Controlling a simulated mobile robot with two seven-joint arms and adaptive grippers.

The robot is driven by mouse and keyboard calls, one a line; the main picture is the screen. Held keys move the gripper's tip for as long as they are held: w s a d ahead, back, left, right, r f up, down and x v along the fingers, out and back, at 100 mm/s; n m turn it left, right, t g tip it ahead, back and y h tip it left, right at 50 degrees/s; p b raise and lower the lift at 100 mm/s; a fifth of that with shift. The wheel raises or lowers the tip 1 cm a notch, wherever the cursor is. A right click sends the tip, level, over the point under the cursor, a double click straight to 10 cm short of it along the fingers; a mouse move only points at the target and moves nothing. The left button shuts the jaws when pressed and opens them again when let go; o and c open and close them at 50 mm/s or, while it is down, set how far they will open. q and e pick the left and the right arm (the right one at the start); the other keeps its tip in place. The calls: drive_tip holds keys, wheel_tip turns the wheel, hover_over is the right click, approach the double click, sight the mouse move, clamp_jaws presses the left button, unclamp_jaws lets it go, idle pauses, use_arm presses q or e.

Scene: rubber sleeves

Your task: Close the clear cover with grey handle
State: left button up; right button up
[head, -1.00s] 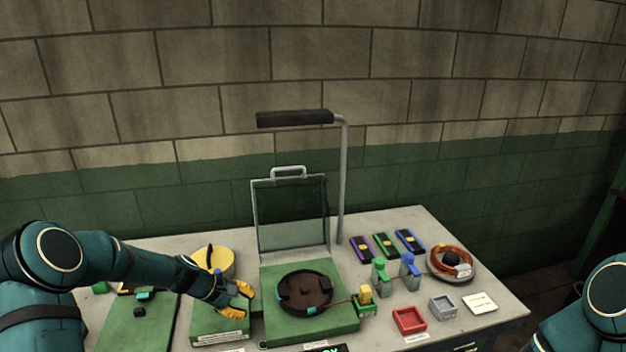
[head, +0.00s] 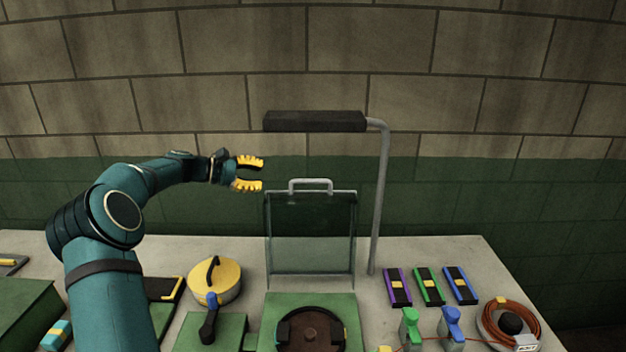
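The clear cover (head: 311,236) stands upright and open at the back of the green box (head: 271,322). Its grey handle (head: 310,183) is at the top edge. A dark round spool-like part (head: 310,331) sits in the box top below it, cut off by the lower frame edge. My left gripper (head: 262,174) is open and empty, with yellow fingers pointing right. In the picture it is just left of the handle and slightly above the cover's top left corner; it appears apart from both. My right gripper is out of view.
A grey post with a black lamp bar (head: 315,121) rises behind the cover. A yellow-lidded round pot (head: 215,281) and a dark-handled lever (head: 208,322) are at left. Purple, green and blue blocks (head: 428,286) and an orange coil (head: 508,325) are at right.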

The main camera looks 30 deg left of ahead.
sight(303, 181)
use_arm(q)
drive_tip(key=x, duration=1.3)
drive_tip(key=shift+d+f+p, duration=0.1)
drive_tip(key=shift+f+p, duration=0.05)
drive_tip(key=shift+p, duration=0.2)
drive_tip(key=shift+o, duration=0.4)
clamp_jaws()
